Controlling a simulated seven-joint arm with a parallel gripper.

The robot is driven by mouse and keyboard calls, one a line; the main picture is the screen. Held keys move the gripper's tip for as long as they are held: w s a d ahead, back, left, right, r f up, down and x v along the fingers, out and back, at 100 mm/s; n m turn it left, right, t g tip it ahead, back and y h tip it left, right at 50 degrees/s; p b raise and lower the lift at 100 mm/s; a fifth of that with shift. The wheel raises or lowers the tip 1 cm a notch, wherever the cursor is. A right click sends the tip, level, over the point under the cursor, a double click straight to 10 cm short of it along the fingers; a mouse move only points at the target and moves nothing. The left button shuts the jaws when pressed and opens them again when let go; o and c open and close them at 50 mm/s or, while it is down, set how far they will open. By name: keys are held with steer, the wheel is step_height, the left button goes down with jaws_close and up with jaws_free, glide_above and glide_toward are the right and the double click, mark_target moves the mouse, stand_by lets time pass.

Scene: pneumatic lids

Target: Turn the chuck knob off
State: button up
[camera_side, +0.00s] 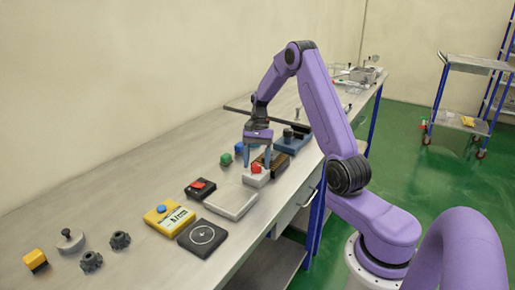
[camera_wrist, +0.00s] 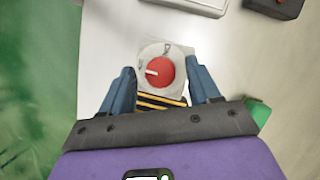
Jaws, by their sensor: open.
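The chuck knob, a red round knob (camera_wrist: 159,72) with a white pointer line, sits on a pale square box. In the wrist view its pointer aims left. In the side view the red knob (camera_side: 256,168) is on top of the white box (camera_side: 256,179) on the bench. My gripper (camera_wrist: 163,78) is open, with one blue finger on each side of the box and knob. In the side view my gripper (camera_side: 259,161) is above and around the knob, pointing down. I cannot tell whether the fingers touch the box.
A white tray (camera_side: 231,205) and a black box with a red button (camera_side: 199,189) are nearer the camera. The bench edge is close on the right.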

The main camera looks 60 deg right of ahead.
steer(key=v, duration=1.7)
steer(key=shift+r, duration=0.1)
steer(key=s+a+n+h, duration=0.1)
steer(key=s+a+n, duration=0.25)
steer(key=a, duration=0.45)
steer(key=s+a+n+h, duration=0.1)
steer(key=s+a+n, duration=0.1)
steer(key=a+n, duration=0.5)
steer(key=s+a+n+h, duration=0.1)
steer(key=s+a+n, duration=0.1)
steer(key=a, duration=0.8)
steer(key=s+a+f+n+t, duration=0.1)
steer(key=s+a+f+n, duration=0.1)
steer(key=s+n, duration=0.4)
steer(key=s+a+f+n+t, duration=0.1)
steer(key=s+a+f+n, duration=0.2)
steer(key=s, duration=1.4)
steer(key=f+n, duration=0.1)
steer(key=n, duration=0.3)
steer(key=shift+f+h, duration=0.3)
steer(key=shift+h, duration=0.1)
